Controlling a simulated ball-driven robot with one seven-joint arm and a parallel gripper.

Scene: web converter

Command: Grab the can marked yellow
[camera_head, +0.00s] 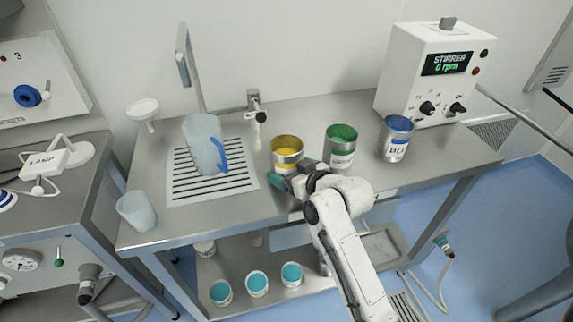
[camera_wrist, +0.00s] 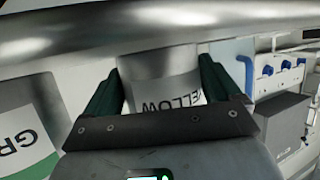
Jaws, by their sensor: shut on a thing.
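The yellow can (camera_head: 287,147) stands on the steel bench, with yellow showing inside its rim in the head view. In the wrist view the can (camera_wrist: 160,78) appears upside down, and its white label reads YELLOW. My gripper (camera_wrist: 163,90) is shut on it, with one dark green finger on each side of the can. In the head view my gripper (camera_head: 290,185) reaches the can from the front, and the arm hides part of its lower side. I cannot tell from these views whether the can is lifted off the bench.
A green can (camera_head: 341,146) stands close to the right, and a blue can (camera_head: 395,139) farther right by the stirrer (camera_head: 433,70). A pitcher (camera_head: 203,140) with a blue handle stands left on a drain grid (camera_head: 185,185). A beaker (camera_head: 137,211) is near the left edge.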

